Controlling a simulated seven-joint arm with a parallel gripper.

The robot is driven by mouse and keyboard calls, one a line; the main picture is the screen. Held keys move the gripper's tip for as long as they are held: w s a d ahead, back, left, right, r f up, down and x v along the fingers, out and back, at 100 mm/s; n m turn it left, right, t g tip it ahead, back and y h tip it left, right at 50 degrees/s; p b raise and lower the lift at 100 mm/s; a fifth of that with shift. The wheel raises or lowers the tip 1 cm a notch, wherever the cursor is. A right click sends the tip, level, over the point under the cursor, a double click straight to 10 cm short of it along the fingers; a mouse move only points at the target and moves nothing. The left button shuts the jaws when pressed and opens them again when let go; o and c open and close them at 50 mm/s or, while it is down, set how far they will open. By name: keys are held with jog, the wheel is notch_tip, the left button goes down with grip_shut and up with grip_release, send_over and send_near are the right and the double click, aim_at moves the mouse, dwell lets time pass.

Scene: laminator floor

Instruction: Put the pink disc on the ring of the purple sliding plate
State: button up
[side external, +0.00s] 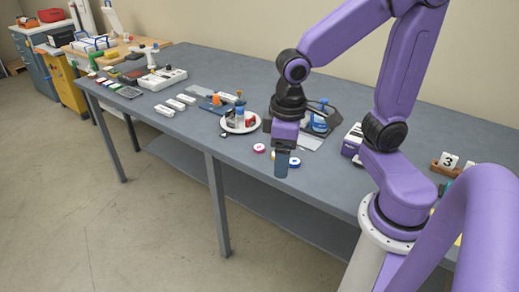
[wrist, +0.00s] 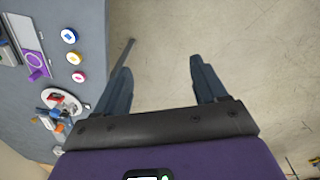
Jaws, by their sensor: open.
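The pink disc (wrist: 78,76), with a white centre, lies on the table at the left of the wrist view. In the side view the pink disc (side external: 259,148) is just left of my gripper (side external: 281,168). The purple sliding plate (wrist: 41,72) with its ring (wrist: 35,59) is farther left in the wrist view; I cannot make it out in the side view, where my arm covers that area. My gripper (wrist: 160,82) is open and empty, pointing down near the table's front edge, with floor showing between its fingers.
An orange-rimmed disc (wrist: 74,58) and a blue disc (wrist: 68,36) lie in a row with the pink one. A white round dish (side external: 240,124) with small items stands left of my gripper. A blue bottle (side external: 320,117) stands behind. The table's front strip (side external: 235,160) is clear.

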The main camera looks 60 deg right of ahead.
jog(key=w+d+m, duration=0.2)
jog(key=w+m, duration=0.5)
jog(key=w, duration=0.2)
jog(key=m+g+h, duration=0.1)
jog(key=m+h, duration=0.2)
jog(key=m, duration=1.5)
send_over(259, 147)
jog(key=a, duration=0.2)
jog(key=f, duration=1.4)
jog(key=shift+w+d+f, duration=0.15)
jog(key=shift+d+f, duration=0.05)
jog(key=shift+f, duration=0.15)
jog(key=shift+a+x, duration=0.1)
jog(key=shift+x, duration=1.35)
jog(key=shift+a+x, duration=0.15)
jog(key=shift+x, duration=1.3)
jog(key=shift+w+f, duration=0.1)
jog(key=c, duration=1.2)
